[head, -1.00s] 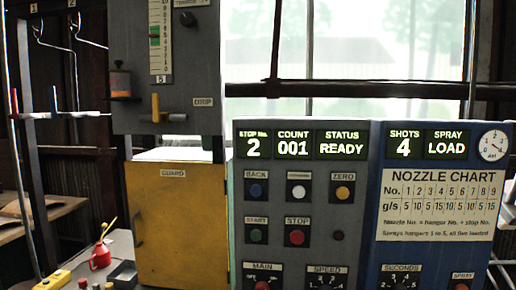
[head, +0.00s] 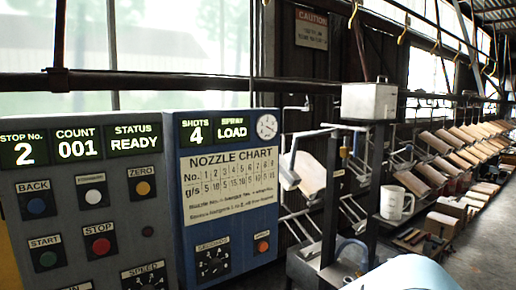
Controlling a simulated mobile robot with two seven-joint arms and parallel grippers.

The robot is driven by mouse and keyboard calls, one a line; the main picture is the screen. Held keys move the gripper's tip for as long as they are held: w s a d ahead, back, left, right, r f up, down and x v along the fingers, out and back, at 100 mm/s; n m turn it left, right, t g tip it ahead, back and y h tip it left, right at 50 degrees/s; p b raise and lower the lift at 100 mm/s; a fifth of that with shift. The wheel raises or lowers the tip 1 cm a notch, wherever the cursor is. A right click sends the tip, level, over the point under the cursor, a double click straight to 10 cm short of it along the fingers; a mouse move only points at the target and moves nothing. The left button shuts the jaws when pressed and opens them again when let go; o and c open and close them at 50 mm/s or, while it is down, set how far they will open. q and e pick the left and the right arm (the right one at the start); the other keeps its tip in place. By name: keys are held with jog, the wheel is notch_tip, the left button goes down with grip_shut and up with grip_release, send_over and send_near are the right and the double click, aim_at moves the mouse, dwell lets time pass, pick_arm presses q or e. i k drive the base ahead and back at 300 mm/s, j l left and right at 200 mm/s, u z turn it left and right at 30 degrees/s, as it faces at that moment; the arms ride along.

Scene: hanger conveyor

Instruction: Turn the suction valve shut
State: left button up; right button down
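I cannot pick out a suction valve with a readable label in the head view. A dark post (head: 331,195) stands right of the control panels, with small fittings (head: 344,152) on it that are too small to tell apart. Neither of my grippers is in view.
A grey panel (head: 120,188) and a blue panel (head: 178,243) fill the left, reading stop 2, count 001, status READY, shots 4, spray LOAD. A white jug (head: 394,203) stands on a dark stand. Boards (head: 455,150) hang in rows at right. Open floor (head: 485,250) lies at lower right.

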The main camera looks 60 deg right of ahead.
aim_at(354, 154)
jog(key=z, duration=2.8)
jog(key=i+l+z, duration=0.15)
jog(key=i+l, duration=0.2)
jog(key=i+l+z, duration=0.2)
jog(key=i, duration=0.3)
jog(key=i+l+z, duration=0.15)
jog(key=i+l, duration=0.15)
jog(key=i, duration=0.15)
